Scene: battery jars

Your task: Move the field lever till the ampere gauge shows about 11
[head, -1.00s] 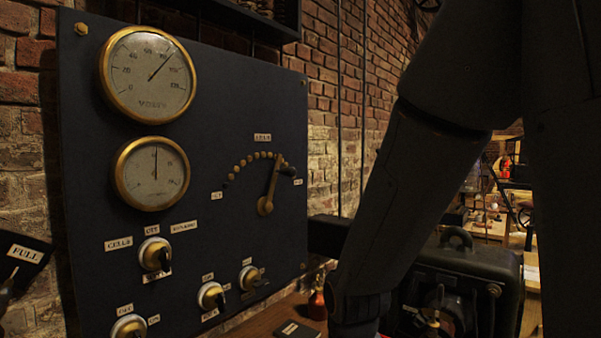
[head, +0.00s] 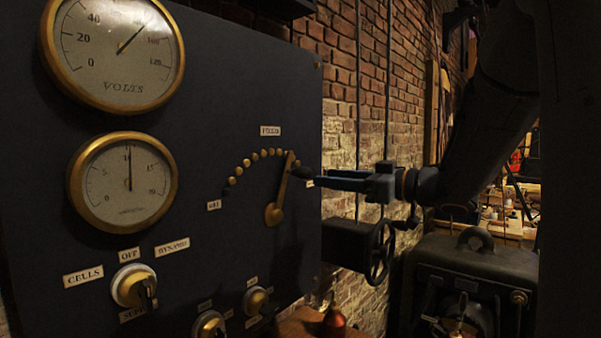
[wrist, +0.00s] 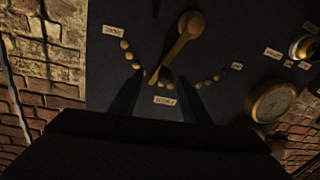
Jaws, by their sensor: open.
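The brass field lever (head: 281,190) points up and slightly right on the dark panel, its end near the right part of the stud arc. My gripper (head: 318,178) is open at the handle, coming from the right. In the wrist view my fingers (wrist: 157,88) lie either side of the lever's outer end (wrist: 160,70); contact cannot be told. The ampere gauge (head: 105,185) is the lower round brass dial; its needle points nearly straight up, at about 10.
The volts gauge (head: 85,60) is above. Rotary switches (head: 135,287) sit low on the panel. A dark machine (head: 460,275) and a handwheel (head: 380,252) stand at the right. A brick wall (head: 345,110) is behind the panel.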

